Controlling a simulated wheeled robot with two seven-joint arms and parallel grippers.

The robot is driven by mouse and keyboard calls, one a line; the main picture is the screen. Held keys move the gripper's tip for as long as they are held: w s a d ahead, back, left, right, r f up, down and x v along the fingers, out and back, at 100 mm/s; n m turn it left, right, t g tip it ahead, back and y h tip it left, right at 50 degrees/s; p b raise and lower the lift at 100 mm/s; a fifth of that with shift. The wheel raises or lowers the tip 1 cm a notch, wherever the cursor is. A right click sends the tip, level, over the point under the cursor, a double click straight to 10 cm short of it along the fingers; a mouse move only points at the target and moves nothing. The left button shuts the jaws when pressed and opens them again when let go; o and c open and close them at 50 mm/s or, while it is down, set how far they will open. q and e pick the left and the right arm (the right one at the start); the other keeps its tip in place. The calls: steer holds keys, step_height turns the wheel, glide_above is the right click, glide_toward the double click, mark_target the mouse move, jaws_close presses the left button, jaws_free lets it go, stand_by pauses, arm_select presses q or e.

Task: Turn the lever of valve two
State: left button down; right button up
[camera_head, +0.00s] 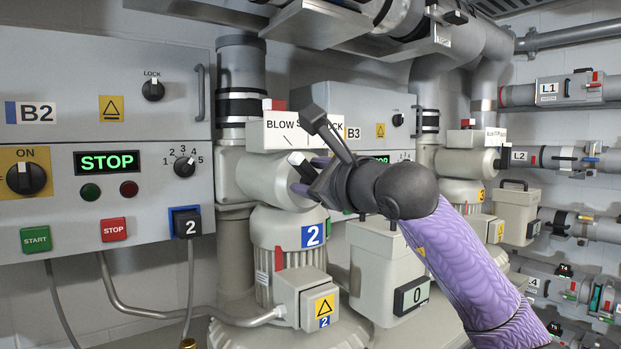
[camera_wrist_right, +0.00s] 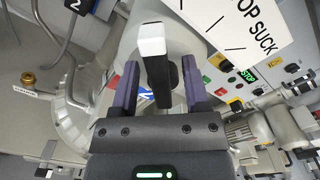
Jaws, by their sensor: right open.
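Valve two's lever (camera_wrist_right: 155,65) is a black bar with a white end. In the right wrist view it stands between the two purple-grey fingers of my right gripper (camera_wrist_right: 160,88), which is open, with a gap visible on each side. In the head view the lever's white end (camera_head: 298,158) shows just beside my right gripper (camera_head: 306,176), in front of the valve body below the white BLOW/STOP/SUCK plate (camera_head: 282,135). The plate also shows at upper right in the wrist view (camera_wrist_right: 240,30). My right wrist hides part of the plate and the lever's base. My left gripper is not in view.
The blower motor (camera_head: 290,228) marked 2 stands below the valve. The B2 control panel (camera_head: 100,215), reading STOP, is at left. The B3 panel is partly hidden behind my right arm. Pipes labelled L1 and L2 run at right.

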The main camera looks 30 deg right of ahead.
steer(key=s+b, duration=0.4)
steer(key=s, duration=0.5)
steer(key=shift+s+d, duration=0.25)
steer(key=shift+d, duration=0.15)
